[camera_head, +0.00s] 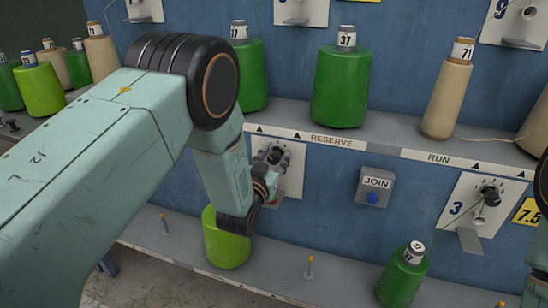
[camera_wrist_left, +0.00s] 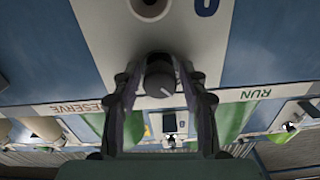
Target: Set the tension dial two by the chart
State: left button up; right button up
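A dark round dial knob (camera_wrist_left: 160,80) with a pale pointer line sits on a white plate in the left wrist view. In the head view the plate (camera_head: 293,172) is below the RESERVE label, and my left gripper (camera_head: 272,160) covers most of it. In the left wrist view the gripper's (camera_wrist_left: 160,84) two fingers stand on either side of the knob, with narrow gaps, so it looks open around it. Another dial (camera_head: 490,195) is on a plate marked 3 at the right. A yellow tag (camera_head: 528,212) beside it reads 7.5. My right gripper does not show.
A JOIN box (camera_head: 375,187) with a blue button is between the two plates. A shelf (camera_head: 390,130) above holds green and tan spools. The lower ledge (camera_head: 275,272) holds a light green spool (camera_head: 226,240), a dark green spool (camera_head: 401,278) and several pegs.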

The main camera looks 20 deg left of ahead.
pick_arm(q)
jog(key=shift+o, duration=0.5)
jog(key=shift+s, duration=0.1)
jog(key=s, duration=1.1)
jog(key=shift+s+a, duration=0.15)
jog(key=shift+s, duration=0.25)
jog(key=shift+f, duration=0.1)
jog(key=s+a+f+g, duration=0.2)
jog(key=s+f+g, duration=0.8)
jog(key=f, duration=0.5)
jog(key=s+f+n+g, duration=0.1)
jog(key=s+f+g, duration=0.2)
jog(key=s, duration=1)
jog(key=s+a+f+g+p, duration=0.1)
jog(key=s+f+g, duration=0.2)
jog(key=s, duration=1)
jog(key=shift+a+f+n+g, duration=0.25)
jog(key=shift+n+g, duration=0.15)
jog(key=shift+g, duration=0.6)
jog(key=shift+s, duration=0.1)
